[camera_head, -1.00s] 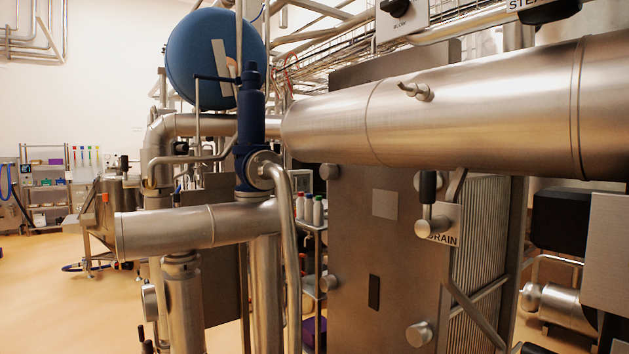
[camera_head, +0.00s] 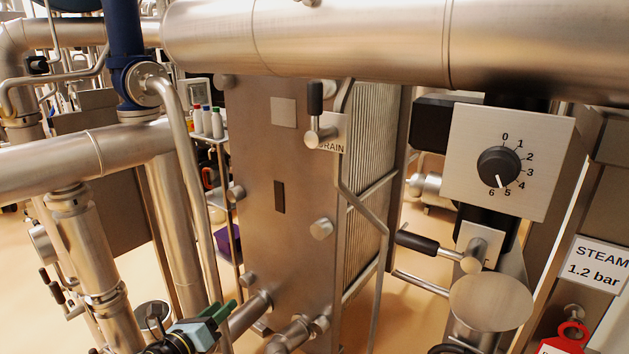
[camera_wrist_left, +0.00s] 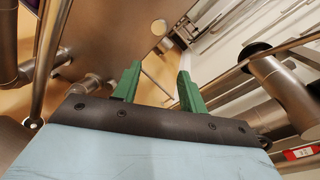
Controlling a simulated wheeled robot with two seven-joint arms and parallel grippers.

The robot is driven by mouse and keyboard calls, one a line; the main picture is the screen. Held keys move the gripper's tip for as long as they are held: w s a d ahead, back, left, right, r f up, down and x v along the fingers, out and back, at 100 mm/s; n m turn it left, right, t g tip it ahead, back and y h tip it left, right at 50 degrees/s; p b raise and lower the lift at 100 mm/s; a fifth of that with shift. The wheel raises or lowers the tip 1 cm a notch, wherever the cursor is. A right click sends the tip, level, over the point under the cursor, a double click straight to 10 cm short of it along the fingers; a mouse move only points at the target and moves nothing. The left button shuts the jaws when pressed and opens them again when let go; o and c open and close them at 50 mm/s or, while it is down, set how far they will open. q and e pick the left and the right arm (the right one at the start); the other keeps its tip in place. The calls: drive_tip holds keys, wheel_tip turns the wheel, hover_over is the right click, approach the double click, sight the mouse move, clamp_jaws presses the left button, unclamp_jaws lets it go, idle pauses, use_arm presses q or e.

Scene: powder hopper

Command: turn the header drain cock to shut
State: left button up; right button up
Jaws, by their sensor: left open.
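My right gripper is not in view.
A large steel pipe (camera_head: 350,40) runs above the cock. A second cock with a sideways black lever (camera_head: 418,243) is at right, below a dial panel (camera_head: 545,185). A vertical pipe (camera_head: 190,170) and pipe stubs (camera_head: 290,335) stand near my left gripper.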

use_arm(q)
drive_tip(key=s+d+r+m+g+h+p, duration=0.1)
drive_tip(key=d+r+m+h, duration=0.15)
drive_tip(key=r+m, duration=0.65)
drive_tip(key=d+r+m+g+h+p, duration=0.1)
drive_tip(key=d+r+m+h, duration=0.15)
drive_tip(key=r+m, duration=0.7)
drive_tip(key=s+d+r+m+g+h, duration=0.15)
drive_tip(key=d+r+m, duration=0.25)
drive_tip(key=r+m, duration=0.55)
drive_tip(key=m+p, duration=0.8)
drive_tip(key=m, duration=1.1)
approach(309, 93)
drive_tip(key=x, duration=1)
drive_tip(key=shift+w+d, duration=0.1)
drive_tip(key=shift+w+d+f, duration=0.1)
drive_tip(key=shift+w+d, duration=0.25)
drive_tip(key=shift+d, duration=0.05)
clamp_jaws()
